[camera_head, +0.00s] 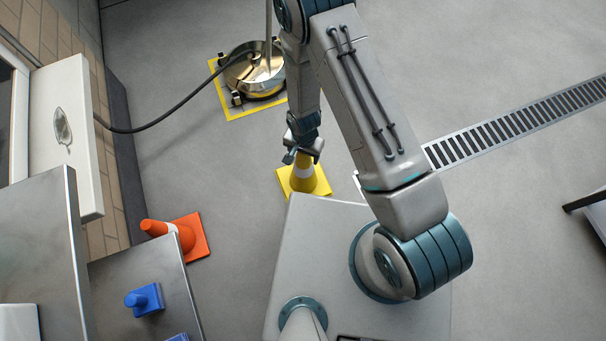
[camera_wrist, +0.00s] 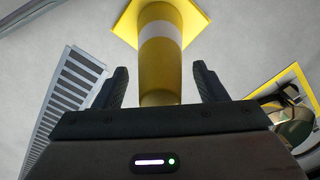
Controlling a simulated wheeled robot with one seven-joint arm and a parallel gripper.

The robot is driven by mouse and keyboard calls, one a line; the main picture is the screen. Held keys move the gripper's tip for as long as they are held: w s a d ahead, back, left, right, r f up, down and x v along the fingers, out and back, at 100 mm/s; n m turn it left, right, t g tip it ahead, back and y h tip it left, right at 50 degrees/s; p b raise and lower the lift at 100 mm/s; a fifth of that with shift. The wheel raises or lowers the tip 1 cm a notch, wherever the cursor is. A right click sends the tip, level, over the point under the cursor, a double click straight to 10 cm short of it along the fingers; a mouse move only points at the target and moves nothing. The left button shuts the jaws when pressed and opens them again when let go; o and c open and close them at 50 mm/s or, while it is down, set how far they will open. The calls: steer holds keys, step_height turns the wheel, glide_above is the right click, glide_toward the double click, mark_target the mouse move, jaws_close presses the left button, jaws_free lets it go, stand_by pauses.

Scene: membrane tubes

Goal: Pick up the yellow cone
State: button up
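The yellow cone (camera_head: 303,180) stands on the floor on its square yellow base, with a white band around it. My gripper (camera_head: 303,157) is at the cone's top, which it partly hides in the head view. In the wrist view the cone (camera_wrist: 160,62) lies between the two fingers of my gripper (camera_wrist: 160,84). The fingers are apart, with a visible gap on each side of the cone. The cone's tip end is partly hidden behind the gripper body.
A blue cone (camera_head: 146,299) is on that table. A brass-coloured round machine (camera_head: 252,72) with a hose stands on a yellow-edged square behind. A floor grate (camera_head: 520,122) runs to the right.

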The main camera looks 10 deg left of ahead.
jaws_close()
steer(key=shift+r, duration=0.15)
